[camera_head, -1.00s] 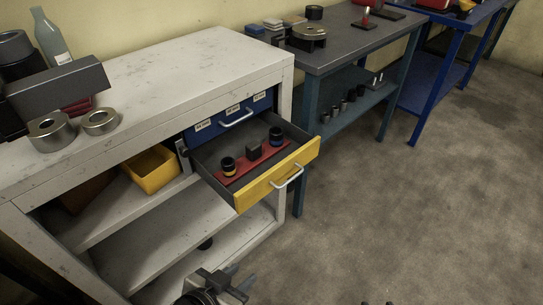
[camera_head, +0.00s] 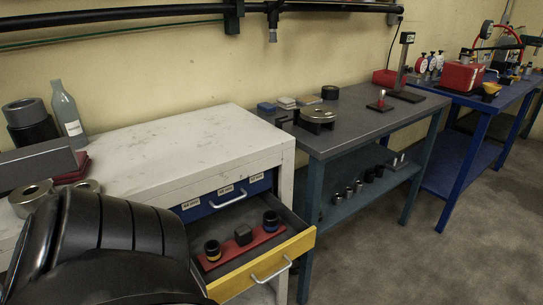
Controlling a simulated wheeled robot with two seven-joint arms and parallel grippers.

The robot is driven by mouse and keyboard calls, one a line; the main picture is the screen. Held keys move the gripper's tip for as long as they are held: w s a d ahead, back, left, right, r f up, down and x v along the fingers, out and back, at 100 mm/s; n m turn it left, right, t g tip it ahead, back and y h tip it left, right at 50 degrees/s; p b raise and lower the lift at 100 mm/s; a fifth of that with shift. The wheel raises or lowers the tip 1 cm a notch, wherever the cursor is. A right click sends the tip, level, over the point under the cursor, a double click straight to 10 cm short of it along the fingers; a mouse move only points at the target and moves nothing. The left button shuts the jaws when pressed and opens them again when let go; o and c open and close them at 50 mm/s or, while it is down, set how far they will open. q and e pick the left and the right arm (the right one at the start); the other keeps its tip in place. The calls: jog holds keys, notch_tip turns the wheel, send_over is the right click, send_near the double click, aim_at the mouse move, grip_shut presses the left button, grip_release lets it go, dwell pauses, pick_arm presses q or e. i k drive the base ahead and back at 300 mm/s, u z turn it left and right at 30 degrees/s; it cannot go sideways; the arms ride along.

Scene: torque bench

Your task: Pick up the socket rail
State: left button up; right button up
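The socket rail (camera_head: 264,239) is a red strip lying in the open yellow-fronted drawer (camera_head: 269,264) of the white bench. It carries a dark socket with a yellow band (camera_head: 212,250), a dark block (camera_head: 243,234) and a dark socket with a blue band (camera_head: 270,221). A large black arm link of mine fills the lower left and hides part of the bench and perhaps the drawer's left corner. Neither of my grippers shows in this view, and nothing is touching the rail.
On the white bench (camera_head: 215,135) stand metal rings (camera_head: 30,197), a grey box (camera_head: 38,165) and a bottle (camera_head: 67,112). A blue bench lies beyond. The floor at right is clear.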

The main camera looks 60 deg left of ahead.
aim_at(246, 239)
jog(key=i, duration=0.1)
jog(key=u, duration=1.8)
